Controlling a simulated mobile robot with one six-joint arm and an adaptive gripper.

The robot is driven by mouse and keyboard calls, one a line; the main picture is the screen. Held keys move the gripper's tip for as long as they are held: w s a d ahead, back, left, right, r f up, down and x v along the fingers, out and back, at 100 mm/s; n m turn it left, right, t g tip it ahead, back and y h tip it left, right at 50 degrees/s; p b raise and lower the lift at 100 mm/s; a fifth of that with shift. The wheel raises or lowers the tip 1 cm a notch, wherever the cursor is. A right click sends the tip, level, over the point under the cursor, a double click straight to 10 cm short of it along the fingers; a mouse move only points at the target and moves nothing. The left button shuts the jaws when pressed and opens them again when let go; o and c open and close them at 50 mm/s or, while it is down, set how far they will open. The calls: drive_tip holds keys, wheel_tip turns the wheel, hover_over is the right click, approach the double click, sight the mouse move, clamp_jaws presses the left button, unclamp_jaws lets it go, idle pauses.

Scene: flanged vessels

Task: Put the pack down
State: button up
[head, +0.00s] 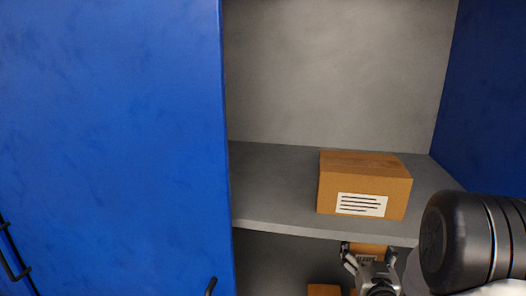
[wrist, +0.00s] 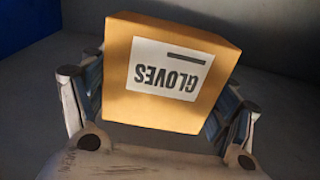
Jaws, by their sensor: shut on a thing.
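The pack is a small orange box with a white label reading GLOVES. It fills the middle of the wrist view (wrist: 215,52), where the label is upside down. In the head view its top part (head: 368,248) shows just below the front edge of the upper shelf. My gripper (head: 369,258) is shut on the pack, with one finger at each side; the fingers also show in the wrist view (wrist: 165,100). The pack's underside is hidden, so I cannot tell whether it touches a surface.
A larger cardboard box (head: 365,185) with a lined label stands on the grey upper shelf (head: 270,190). Below the shelf, part of another orange box (head: 324,290) shows at the bottom edge. A blue door (head: 110,140) is at left, a blue side wall (head: 490,100) at right. The upper shelf's left side is clear.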

drive_tip(key=a+n+y, duration=0.1)
drive_tip(key=a+y, duration=0.1)
drive_tip(key=a, duration=1.2)
drive_tip(key=shift+w+a+r+n+y, duration=0.15)
drive_tip(key=shift+w+a+n+y, duration=0.15)
drive_tip(key=shift+a+n+y, duration=0.1)
